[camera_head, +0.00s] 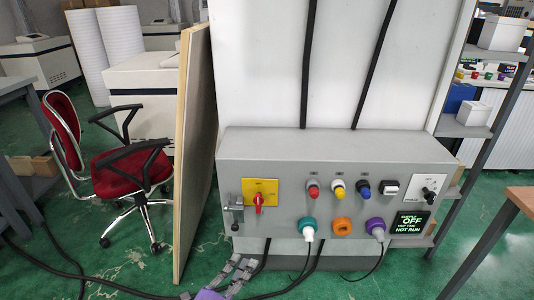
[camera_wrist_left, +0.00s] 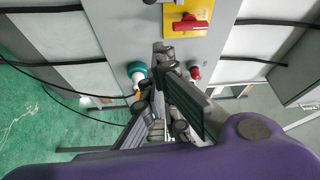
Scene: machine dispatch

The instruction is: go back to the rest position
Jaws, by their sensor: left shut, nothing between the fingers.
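My left gripper (camera_head: 243,266) is at the bottom of the head view, below and in front of the grey control box (camera_head: 300,160). Its fingers are shut with nothing between them. In the left wrist view the gripper (camera_wrist_left: 160,75) fills the middle, with the purple wrist housing below. The box carries a red rotary switch (camera_head: 259,200) on a yellow plate, also seen in the left wrist view (camera_wrist_left: 191,24). My right gripper is not in view.
A teal plug (camera_head: 308,228) and a purple plug (camera_head: 376,229) sit in the box's lower row beside an orange socket (camera_head: 342,227). The display (camera_head: 411,223) reads OFF. A wooden-edged board (camera_head: 190,150) and a red chair (camera_head: 125,170) stand left; a table (camera_head: 523,200) is right.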

